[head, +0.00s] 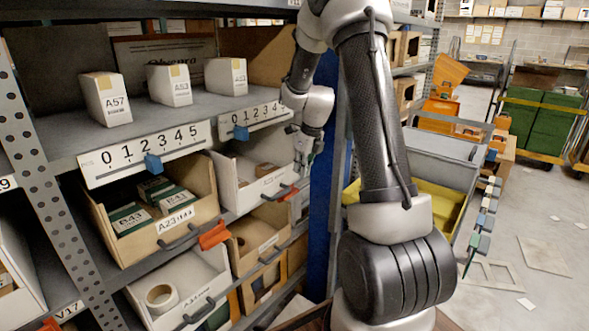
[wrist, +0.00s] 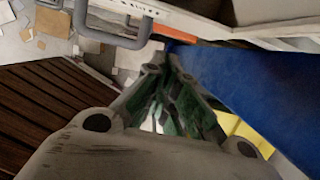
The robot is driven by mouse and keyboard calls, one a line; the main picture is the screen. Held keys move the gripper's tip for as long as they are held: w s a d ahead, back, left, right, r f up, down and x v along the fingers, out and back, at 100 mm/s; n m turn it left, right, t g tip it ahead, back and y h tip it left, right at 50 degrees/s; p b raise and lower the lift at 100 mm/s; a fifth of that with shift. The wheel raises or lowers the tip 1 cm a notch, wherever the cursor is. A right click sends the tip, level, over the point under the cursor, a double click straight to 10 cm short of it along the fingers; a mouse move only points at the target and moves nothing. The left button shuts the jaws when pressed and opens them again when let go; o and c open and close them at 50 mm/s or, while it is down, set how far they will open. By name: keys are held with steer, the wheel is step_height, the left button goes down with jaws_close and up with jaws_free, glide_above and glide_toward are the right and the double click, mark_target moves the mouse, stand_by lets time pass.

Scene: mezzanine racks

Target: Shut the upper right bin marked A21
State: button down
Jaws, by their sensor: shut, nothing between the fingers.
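The upper right bin (head: 246,197) is white and open-topped, and its front stands out beyond the shelf edge. Small brown items show inside it. Its front label is too small to read surely. In the wrist view, my gripper's green-grey fingers (wrist: 168,72) are together beneath a pale bin edge, with a grey handle (wrist: 112,30) at upper left.
A cardboard-coloured bin marked A23 (head: 150,240) stands out at left. Another white bin (head: 190,285) is below. A blue upright (head: 321,215) stands right of the bins; it is close to my fingers in the wrist view (wrist: 235,85). A yellow bin (head: 440,200) is behind my arm.

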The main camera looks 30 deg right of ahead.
steer(key=v, duration=0.9)
steer(key=s+a+r+t, duration=0.1)
steer(key=s+a+r, duration=0.1)
steer(key=s+a, duration=0.5)
steer(key=shift+t+y, duration=0.3)
steer(key=w+a+f, duration=0.1)
steer(key=w+f, duration=0.1)
steer(key=f, duration=0.1)
steer(key=w+a+f, duration=0.1)
steer(key=w+f, duration=0.2)
steer(key=f, duration=0.1)
steer(key=w+a+f, duration=0.1)
steer(key=w+f, duration=0.1)
steer(key=f, duration=0.2)
steer(key=shift+w+a, duration=0.15)
steer(key=shift+a, duration=0.25)
steer(key=shift+w+a, duration=0.2)
steer(key=shift+w, duration=0.4)
